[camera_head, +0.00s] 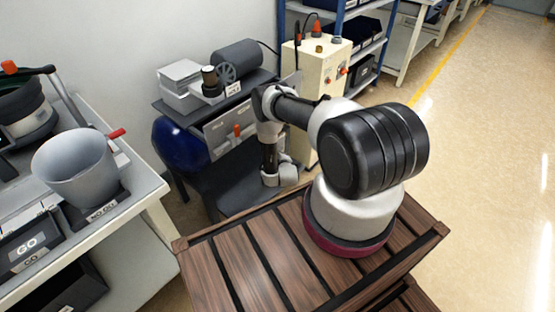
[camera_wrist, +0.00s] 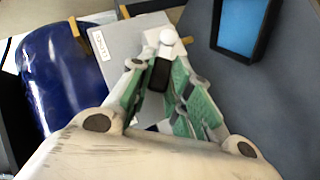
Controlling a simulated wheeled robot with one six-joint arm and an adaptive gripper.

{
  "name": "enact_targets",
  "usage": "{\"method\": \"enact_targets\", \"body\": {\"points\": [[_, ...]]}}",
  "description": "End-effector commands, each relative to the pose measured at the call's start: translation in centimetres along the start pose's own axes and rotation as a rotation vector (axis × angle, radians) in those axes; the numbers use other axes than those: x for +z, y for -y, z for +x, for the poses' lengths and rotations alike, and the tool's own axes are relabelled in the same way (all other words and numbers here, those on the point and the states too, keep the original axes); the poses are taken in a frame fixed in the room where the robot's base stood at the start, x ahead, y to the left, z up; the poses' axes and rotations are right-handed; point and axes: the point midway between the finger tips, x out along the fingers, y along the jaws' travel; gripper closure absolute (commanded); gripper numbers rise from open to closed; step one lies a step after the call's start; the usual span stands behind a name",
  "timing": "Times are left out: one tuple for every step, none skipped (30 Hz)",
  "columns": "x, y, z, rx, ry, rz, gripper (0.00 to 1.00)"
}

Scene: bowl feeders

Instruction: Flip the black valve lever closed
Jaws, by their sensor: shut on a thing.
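In the wrist view my gripper (camera_wrist: 160,78) has its green-padded fingers closed around a small black piece, which looks like the black valve lever (camera_wrist: 159,74). A white rounded part (camera_wrist: 168,37) sits just beyond the fingertips. Behind it is a grey plate (camera_wrist: 118,48) with a white label whose text I cannot read. Brass-coloured fittings (camera_wrist: 184,41) show around the plate. In the head view my arm reaches down beside the dark equipment stand, and my fingers and the lever cannot be made out there.
A blue tank (camera_head: 180,145) stands left of my wrist, also in the wrist view (camera_wrist: 58,78). A blue-faced black frame (camera_wrist: 238,28) lies right of the fingers. A cream cabinet (camera_head: 318,85) stands behind the arm. A grey bowl (camera_head: 78,168) is on the left bench. Floor at right is clear.

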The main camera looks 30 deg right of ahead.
Motion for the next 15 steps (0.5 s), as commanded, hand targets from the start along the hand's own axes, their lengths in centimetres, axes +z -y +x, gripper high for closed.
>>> {"method": "enact_targets", "body": {"points": [[0.0, -0.5, 0.0, -0.030, 0.002, 0.032, 1.00], [0.1, -0.7, 0.0, -0.051, 0.003, 0.053, 1.00], [0.1, -0.9, 0.0, -0.077, 0.002, 0.080, 1.00], [0.1, -1.1, 0.0, -0.098, 0.002, 0.099, 1.00], [0.2, -1.3, 0.1, -0.117, 0.003, 0.120, 1.00], [0.2, -1.5, 0.1, -0.144, 0.002, 0.147, 1.00], [0.2, -1.6, 0.1, -0.165, 0.003, 0.166, 1.00], [0.3, -1.9, 0.2, -0.184, 0.002, 0.187, 1.00], [0.3, -2.0, 0.2, -0.212, 0.002, 0.213, 1.00], [0.4, -2.2, 0.2, -0.232, 0.002, 0.233, 1.00], [0.4, -2.4, 0.3, -0.252, 0.003, 0.254, 1.00], [0.5, -2.6, 0.4, -0.279, 0.002, 0.280, 1.00], [0.6, -2.7, 0.4, -0.299, 0.002, 0.300, 1.00], [0.6, -2.9, 0.4, -0.319, 0.002, 0.320, 1.00], [0.7, -3.1, 0.5, -0.345, 0.002, 0.347, 1.00]]}}
